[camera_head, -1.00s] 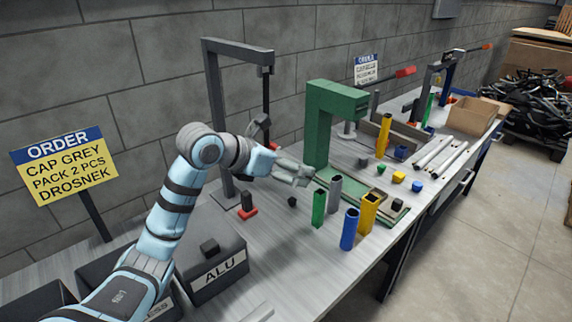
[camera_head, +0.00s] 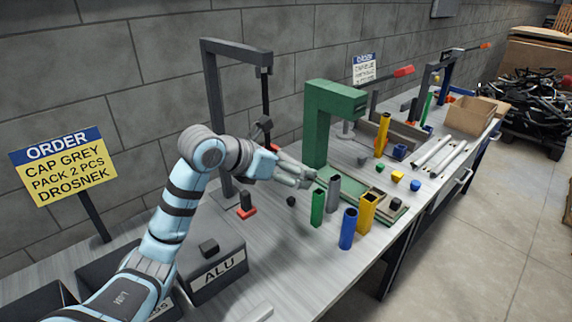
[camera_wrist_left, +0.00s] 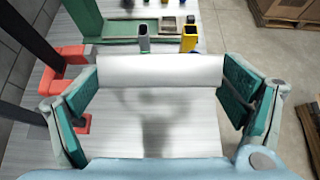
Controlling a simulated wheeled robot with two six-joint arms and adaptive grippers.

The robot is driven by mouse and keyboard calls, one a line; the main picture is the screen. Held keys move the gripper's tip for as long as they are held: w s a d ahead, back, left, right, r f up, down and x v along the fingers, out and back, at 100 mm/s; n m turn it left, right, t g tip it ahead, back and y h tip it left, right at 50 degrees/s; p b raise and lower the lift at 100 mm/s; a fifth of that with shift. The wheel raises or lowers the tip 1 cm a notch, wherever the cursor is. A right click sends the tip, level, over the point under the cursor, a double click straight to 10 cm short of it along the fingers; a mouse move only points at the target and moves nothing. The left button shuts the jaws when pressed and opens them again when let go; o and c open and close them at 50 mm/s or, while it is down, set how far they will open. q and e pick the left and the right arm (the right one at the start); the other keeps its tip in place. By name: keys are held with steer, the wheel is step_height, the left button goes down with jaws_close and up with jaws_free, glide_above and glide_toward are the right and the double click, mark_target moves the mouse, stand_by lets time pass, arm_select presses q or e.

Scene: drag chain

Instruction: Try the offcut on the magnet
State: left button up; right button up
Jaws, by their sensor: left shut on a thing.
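My left gripper (camera_head: 303,179) reaches in from the left over the bench, beside the green press frame. In the left wrist view my left gripper (camera_wrist_left: 165,85) is shut on a pale silvery offcut (camera_wrist_left: 160,71), which lies crosswise between its green-padded fingers. The offcut is hard to pick out in the head view. I cannot tell for certain which thing is the magnet. A dark block on a red base (camera_head: 246,205) stands left of the gripper, apart from it. My right gripper is not in view.
Upright profiles stand close in front of the gripper: green (camera_head: 318,207), grey (camera_head: 334,193), blue (camera_head: 348,228) and yellow (camera_head: 367,212). A dark gantry (camera_head: 213,95) stands behind the arm. The ALU bin (camera_head: 218,272) is at the front left.

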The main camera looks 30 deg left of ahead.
arm_select(q)
steer(key=shift+s+d+r+p, duration=0.15)
steer(key=shift+d+p, duration=0.1)
steer(key=shift+d, duration=0.25)
steer(key=shift+s+d+p, duration=0.2)
steer(key=shift+d+p, duration=0.05)
steer(key=shift+d, duration=0.2)
steer(key=shift+s+d+r+p, duration=0.15)
steer(key=shift+d+p, duration=0.1)
steer(key=shift+d, duration=0.25)
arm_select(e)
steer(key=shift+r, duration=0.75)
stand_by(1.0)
arm_select(q)
steer(key=shift+s+d+r+p, duration=0.1)
steer(key=shift+s+d+p, duration=0.15)
steer(key=shift+d, duration=0.25)
steer(key=shift+s+d+r+p, duration=0.1)
steer(key=shift+d+p, duration=0.25)
steer(key=shift+d, duration=0.1)
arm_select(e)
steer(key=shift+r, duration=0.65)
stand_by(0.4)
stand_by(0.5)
